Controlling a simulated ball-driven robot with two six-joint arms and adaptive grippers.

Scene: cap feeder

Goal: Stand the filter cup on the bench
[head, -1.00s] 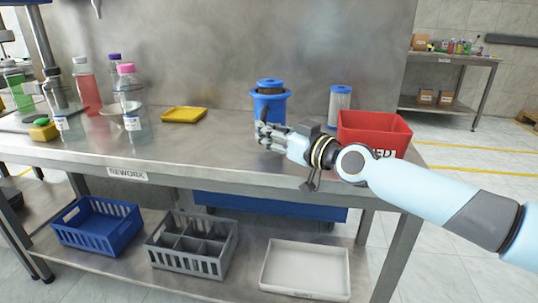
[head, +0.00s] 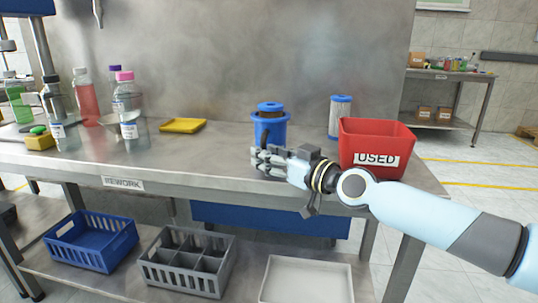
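The filter cup (head: 277,131) is a blue cup in the middle of the head view, upright over the rework bench (head: 215,165). A brown cartridge with a blue cap (head: 270,106) stands in it. My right gripper (head: 259,160) is at the cup's near side. Its fingers seem shut on the cup's dark handle and hide the cup's lower part. I cannot tell whether the cup's base touches the bench. My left gripper is not in view.
A red bin marked USED (head: 350,140) stands close to the right of my gripper. A white filter with a blue cap (head: 340,118) stands behind it. A yellow tray (head: 183,126) and several bottles are to the left. The bench between tray and cup is clear.

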